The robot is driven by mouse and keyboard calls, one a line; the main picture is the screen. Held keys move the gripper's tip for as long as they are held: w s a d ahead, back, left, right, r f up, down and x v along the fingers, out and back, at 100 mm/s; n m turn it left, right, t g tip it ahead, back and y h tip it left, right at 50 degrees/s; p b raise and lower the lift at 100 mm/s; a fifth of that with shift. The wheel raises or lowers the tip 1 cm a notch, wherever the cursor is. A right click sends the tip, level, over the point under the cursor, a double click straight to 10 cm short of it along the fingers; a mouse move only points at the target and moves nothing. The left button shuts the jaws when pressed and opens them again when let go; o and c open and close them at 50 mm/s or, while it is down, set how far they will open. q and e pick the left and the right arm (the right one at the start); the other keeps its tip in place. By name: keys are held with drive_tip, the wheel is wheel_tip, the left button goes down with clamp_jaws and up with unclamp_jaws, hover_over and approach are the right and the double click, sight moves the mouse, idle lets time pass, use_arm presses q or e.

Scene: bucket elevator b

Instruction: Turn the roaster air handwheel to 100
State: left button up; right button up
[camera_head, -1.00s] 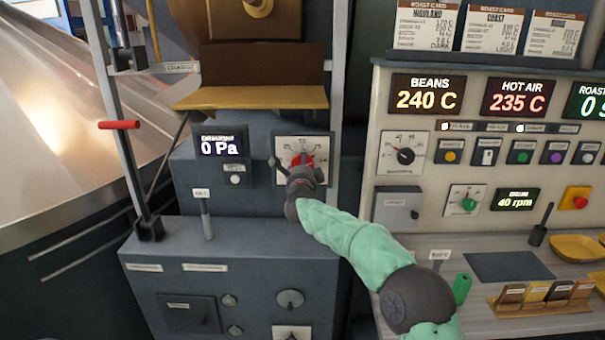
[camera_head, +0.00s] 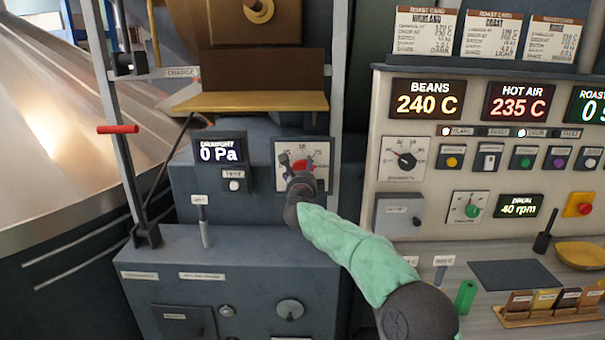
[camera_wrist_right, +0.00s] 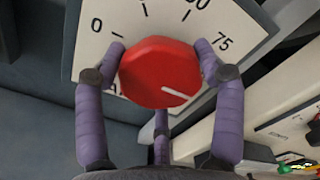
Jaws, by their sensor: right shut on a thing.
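The roaster air handwheel (camera_head: 304,164) is a red knob on a white dial plate (camera_head: 318,149) on the grey machine. In the right wrist view the red handwheel (camera_wrist_right: 158,75) fills the middle, with 0, 50 and 75 readable on the dial around it. Its white pointer line slants to the lower right, past the 75 mark. My right gripper (camera_head: 299,174) is shut on the handwheel. Its purple fingers (camera_wrist_right: 160,58) hold the rim from both sides in the wrist view. The lower part of the dial is partly hidden by the gripper. My left gripper is out of view.
A display reading 0 Pa (camera_head: 220,152) is left of the dial. A tan shelf (camera_head: 250,102) juts out above it. The control panel (camera_head: 385,168) with displays and buttons stands to the right. A red-handled lever (camera_head: 118,129) is at the left.

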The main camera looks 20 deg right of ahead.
drive_tip(key=shift+a+f, duration=0.1)
drive_tip(key=o, duration=1.1)
drive_tip(key=shift+a, duration=0.1)
drive_tip(key=shift+o, duration=0.2)
drive_tip(key=v, duration=1.2)
drive_tip(key=shift+f, duration=0.1)
